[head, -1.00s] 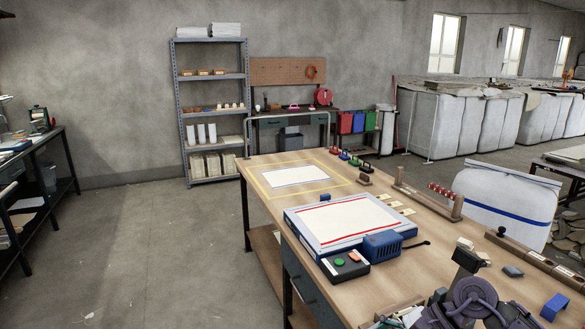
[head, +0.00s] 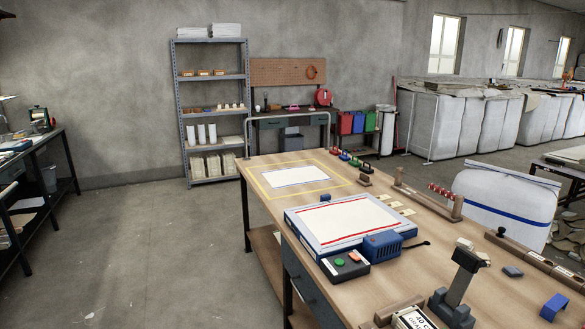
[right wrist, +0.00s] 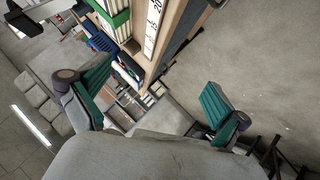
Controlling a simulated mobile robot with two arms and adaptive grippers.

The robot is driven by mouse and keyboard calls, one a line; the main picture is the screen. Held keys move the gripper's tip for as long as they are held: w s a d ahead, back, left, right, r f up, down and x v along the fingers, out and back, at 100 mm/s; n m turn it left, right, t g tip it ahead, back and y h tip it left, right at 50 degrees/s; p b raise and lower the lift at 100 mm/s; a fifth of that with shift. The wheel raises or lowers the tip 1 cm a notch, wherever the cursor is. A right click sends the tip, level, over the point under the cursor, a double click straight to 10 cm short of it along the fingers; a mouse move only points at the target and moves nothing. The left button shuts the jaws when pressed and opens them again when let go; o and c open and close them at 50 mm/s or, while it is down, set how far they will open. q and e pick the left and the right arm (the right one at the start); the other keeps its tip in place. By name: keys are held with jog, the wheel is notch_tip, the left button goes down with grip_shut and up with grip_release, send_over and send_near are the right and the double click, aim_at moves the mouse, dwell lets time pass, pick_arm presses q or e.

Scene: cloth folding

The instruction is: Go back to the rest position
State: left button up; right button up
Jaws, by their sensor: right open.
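My right gripper (right wrist: 155,88) shows only in the right wrist view. Its two green-padded fingers are spread wide apart, with nothing held between them. The workbench (head: 262,164) fills the lower right of the head view, and no gripper shows over it there. A white cloth with blue edges (head: 298,177) lies flat inside a yellow outline on the bench. A white sheet with red edge lines (head: 345,222) lies flat on a blue-and-grey framed unit (head: 308,245). My left gripper is in neither view.
A button box with green and red buttons (head: 345,265) and a dark upright stand (head: 460,290) are on the bench. A wooden rack (head: 428,200) runs along its far right side. A shelf unit (head: 212,110) stands at the wall. The floor (head: 150,250) left of the bench is clear.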

jog(key=s+a+f+m+g+y, duration=0.1)
jog(key=s+f+m+g, duration=0.25)
jog(key=s, duration=0.45)
jog(key=s+a+f+m+g, duration=0.15)
jog(key=s+f+g, duration=0.25)
jog(key=s, duration=0.4)
notch_tip(320, 180, down, 24)
jog(key=g, duration=0.2)
jog(key=s+d+f, duration=0.2)
jog(key=s+f, duration=0.7)
jog(key=s+d+f, duration=0.2)
jog(key=s+f, duration=0.6)
jog(key=s, duration=0.1)
jog(key=shift+f+g, duration=0.35)
jog(key=shift+f, duration=0.05)
